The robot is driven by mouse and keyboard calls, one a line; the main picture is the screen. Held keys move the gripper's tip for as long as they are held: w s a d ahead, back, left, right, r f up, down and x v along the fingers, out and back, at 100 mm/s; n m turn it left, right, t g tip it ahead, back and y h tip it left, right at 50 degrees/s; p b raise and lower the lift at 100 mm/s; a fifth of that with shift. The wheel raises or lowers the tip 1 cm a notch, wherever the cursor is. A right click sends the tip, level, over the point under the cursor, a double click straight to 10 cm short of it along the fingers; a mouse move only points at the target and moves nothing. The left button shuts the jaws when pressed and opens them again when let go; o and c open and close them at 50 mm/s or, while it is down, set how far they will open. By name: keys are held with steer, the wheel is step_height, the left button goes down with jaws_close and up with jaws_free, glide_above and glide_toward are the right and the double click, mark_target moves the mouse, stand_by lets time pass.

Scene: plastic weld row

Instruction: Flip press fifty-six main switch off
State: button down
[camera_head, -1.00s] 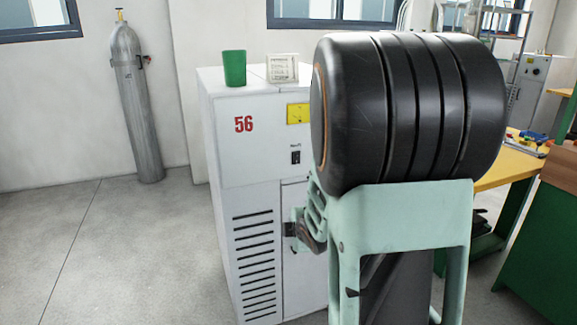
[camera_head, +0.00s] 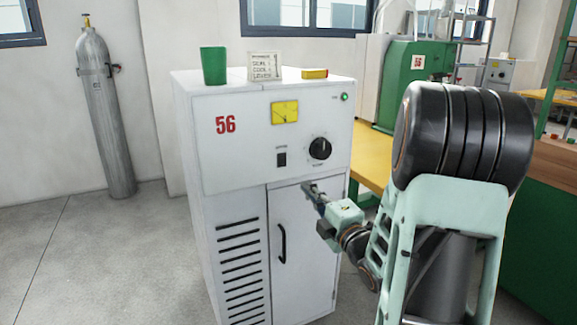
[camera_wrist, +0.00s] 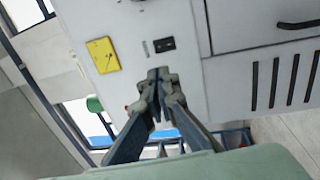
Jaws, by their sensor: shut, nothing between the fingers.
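The white cabinet (camera_head: 235,165) carries a red 56. Its small black switch (camera_head: 282,157) sits on the upper front panel, left of a black round knob (camera_head: 320,148). A green lamp (camera_head: 344,97) is lit at the panel's upper right. My gripper (camera_head: 308,188) is shut and empty, in front of the cabinet, lower and to the right of the switch in the head view. In the wrist view the shut fingertips (camera_wrist: 158,73) appear just below the switch (camera_wrist: 164,44), not overlapping it. The distance to the panel is hard to tell.
A green cup (camera_head: 213,65), a small sign (camera_head: 265,66) and a yellow box (camera_head: 314,73) stand on top of the cabinet. A door handle (camera_head: 281,243) is below. A yellow bench (camera_head: 371,165) stands to the right.

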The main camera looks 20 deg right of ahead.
mark_target(281, 158)
steer(key=shift+w, duration=0.1)
steer(key=w, duration=0.4)
steer(key=w+r+b, duration=0.1)
steer(key=w, duration=0.8)
steer(key=shift+a+r+b, duration=0.2)
steer(key=shift+r+b, duration=0.05)
steer(key=shift+b, duration=0.15)
steer(key=shift+w+r, duration=0.1)
steer(key=shift+w, duration=0.25)
steer(key=shift+w+a+r+g+p, duration=0.15)
steer(key=shift+w+r+g+p, duration=0.2)
steer(key=shift+p, duration=0.25)
steer(key=shift+f, duration=0.2)
steer(key=shift+s, duration=0.1)
